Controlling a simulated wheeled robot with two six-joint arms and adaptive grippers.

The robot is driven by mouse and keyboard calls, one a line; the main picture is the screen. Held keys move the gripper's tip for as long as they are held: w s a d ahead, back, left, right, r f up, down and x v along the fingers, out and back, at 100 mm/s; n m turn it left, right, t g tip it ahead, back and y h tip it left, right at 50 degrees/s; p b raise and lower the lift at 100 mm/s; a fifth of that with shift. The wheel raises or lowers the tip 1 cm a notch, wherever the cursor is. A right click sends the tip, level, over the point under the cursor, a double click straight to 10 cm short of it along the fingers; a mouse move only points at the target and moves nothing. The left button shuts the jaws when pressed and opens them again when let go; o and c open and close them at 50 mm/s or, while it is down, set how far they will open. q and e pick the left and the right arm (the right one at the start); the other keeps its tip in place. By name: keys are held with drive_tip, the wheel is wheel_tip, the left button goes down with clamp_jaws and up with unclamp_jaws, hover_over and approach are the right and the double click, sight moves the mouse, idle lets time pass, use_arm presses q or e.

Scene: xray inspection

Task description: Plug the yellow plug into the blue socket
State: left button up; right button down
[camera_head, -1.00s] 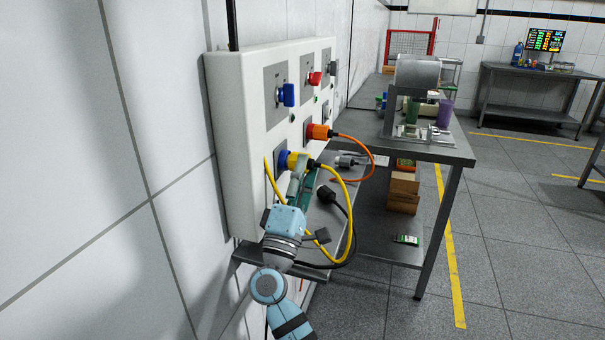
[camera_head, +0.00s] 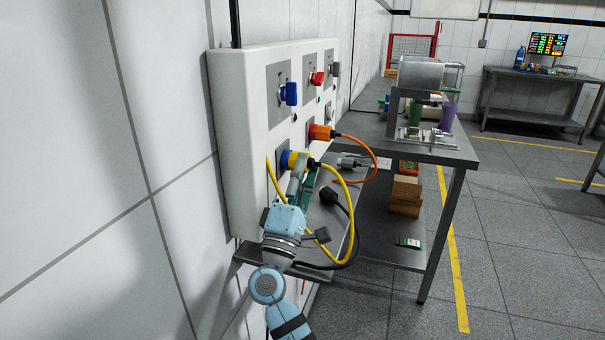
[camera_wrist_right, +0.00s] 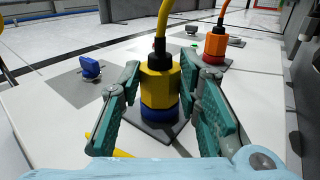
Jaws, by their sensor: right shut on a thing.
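The yellow plug (camera_wrist_right: 159,80) stands at the blue socket (camera_wrist_right: 158,113) in the right wrist view, lined up with it and appearing seated in it. In the head view the yellow plug (camera_head: 298,161) is at the blue socket (camera_head: 284,159) low on the white panel. My right gripper (camera_head: 301,172) is shut on the plug. Its green fingers (camera_wrist_right: 164,95) flank the yellow body in the right wrist view. The yellow cable (camera_head: 351,213) loops from the plug down past my arm. My left gripper is not in view.
An orange plug (camera_head: 320,132) sits in the red socket on the white panel (camera_head: 233,150). A blue switch (camera_head: 289,94) and a red switch (camera_head: 318,78) are above. A black plug (camera_head: 329,196) lies on the shelf below. A metal table (camera_head: 450,153) stands to the right.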

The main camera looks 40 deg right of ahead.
drive_tip(key=shift+b, duration=0.3)
idle(0.4)
drive_tip(key=c, duration=1.1)
unclamp_jaws()
drive_tip(key=shift+w+a, duration=0.1)
